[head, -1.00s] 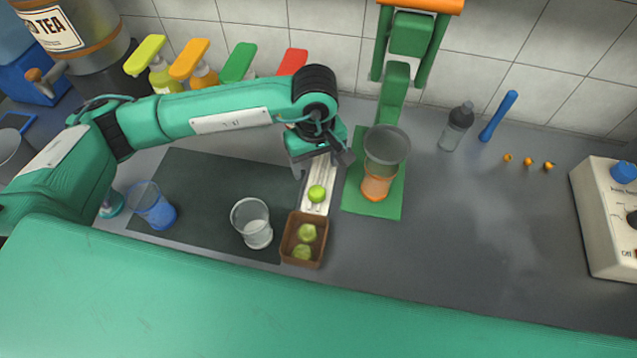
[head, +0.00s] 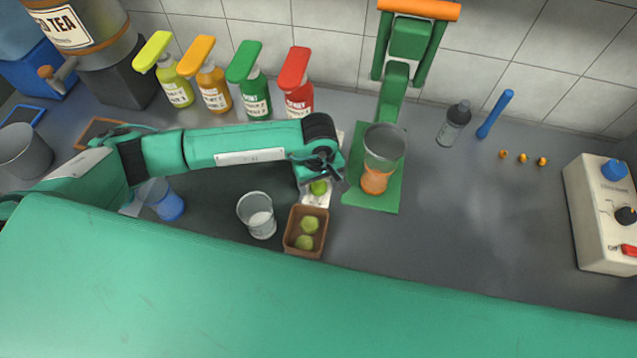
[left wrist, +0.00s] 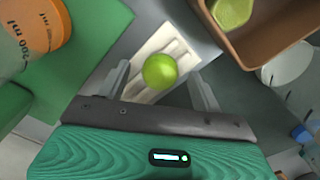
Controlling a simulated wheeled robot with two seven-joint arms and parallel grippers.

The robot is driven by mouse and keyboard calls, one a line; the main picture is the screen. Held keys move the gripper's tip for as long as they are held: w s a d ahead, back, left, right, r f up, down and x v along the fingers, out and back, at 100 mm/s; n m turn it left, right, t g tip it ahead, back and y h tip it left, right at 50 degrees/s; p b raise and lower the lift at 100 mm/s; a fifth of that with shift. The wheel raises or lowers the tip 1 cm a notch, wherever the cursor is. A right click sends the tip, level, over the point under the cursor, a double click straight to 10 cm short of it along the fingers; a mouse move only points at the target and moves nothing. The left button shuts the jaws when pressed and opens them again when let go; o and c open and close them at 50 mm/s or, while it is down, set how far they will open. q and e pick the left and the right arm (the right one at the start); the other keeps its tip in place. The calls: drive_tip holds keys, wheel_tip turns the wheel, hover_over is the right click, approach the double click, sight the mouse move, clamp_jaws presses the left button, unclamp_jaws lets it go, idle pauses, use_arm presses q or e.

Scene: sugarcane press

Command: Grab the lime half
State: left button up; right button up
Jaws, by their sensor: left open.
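A green lime half (head: 319,187) lies on a white ribbed tray (head: 316,201), partly hidden under my left gripper in the head view. In the left wrist view the lime half (left wrist: 160,71) shows as a round green shape on the white tray (left wrist: 168,41). My left gripper (head: 322,183) is open, with one finger on each side of the lime half in the wrist view (left wrist: 160,85). Whether the fingers touch it I cannot tell. My right gripper is not in view.
A brown box (head: 290,238) with two green limes stands in front of the tray. A glass (head: 257,215) is left of it. Syrup bottles (head: 299,95) stand behind my arm.

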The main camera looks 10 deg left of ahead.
use_arm(q)
drive_tip(key=c, duration=1.1)
drive_tip(key=shift+o, duration=0.2)
